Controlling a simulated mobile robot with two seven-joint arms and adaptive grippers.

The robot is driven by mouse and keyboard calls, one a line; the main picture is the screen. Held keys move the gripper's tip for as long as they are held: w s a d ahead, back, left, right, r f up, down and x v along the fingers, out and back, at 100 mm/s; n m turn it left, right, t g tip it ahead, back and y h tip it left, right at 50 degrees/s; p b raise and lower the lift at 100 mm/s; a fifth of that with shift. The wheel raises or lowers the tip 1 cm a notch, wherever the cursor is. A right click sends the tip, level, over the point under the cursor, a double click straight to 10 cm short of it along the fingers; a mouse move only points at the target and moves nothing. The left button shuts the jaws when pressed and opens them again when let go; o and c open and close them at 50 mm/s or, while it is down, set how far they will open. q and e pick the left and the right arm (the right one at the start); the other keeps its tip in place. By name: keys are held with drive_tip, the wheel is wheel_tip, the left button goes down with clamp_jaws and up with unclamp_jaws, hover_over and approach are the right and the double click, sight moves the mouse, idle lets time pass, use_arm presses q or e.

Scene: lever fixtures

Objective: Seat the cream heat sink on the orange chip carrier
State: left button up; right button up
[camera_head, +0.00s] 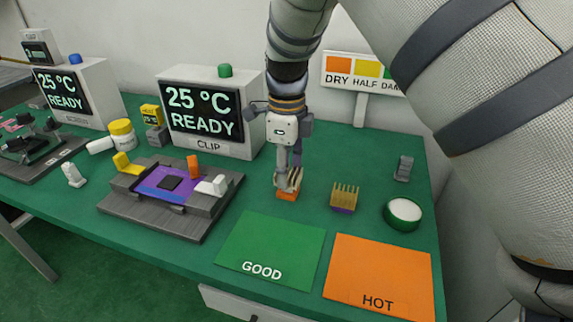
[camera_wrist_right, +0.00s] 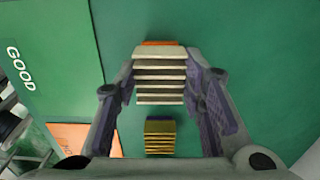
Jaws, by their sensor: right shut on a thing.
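The cream heat sink (camera_wrist_right: 160,75), a finned block, sits between the fingers of my right gripper (camera_head: 288,182) in the head view. In the right wrist view the gripper (camera_wrist_right: 163,88) is shut on its two sides. An orange part (camera_head: 286,195) shows directly under the fins, low over the green table; I cannot tell whether it is the heat sink's base or a separate carrier. A grey fixture (camera_head: 150,222) at left holds a purple board (camera_head: 155,190) with a black chip (camera_head: 171,183) and has an orange lever (camera_head: 193,166). My left gripper is not in view.
A gold finned heat sink with a purple base (camera_head: 343,197) stands to the right, near a green round dish (camera_head: 402,213). Green GOOD (camera_head: 270,250) and orange HOT (camera_head: 378,275) mats lie in front.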

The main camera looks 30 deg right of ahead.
drive_tip(key=shift+f, duration=0.25)
drive_tip(key=shift+f, duration=0.1)
drive_tip(key=shift+f, duration=0.55)
drive_tip(key=o, duration=1.2)
drive_tip(key=o, duration=0.5)
drive_tip(key=shift+r, duration=0.1)
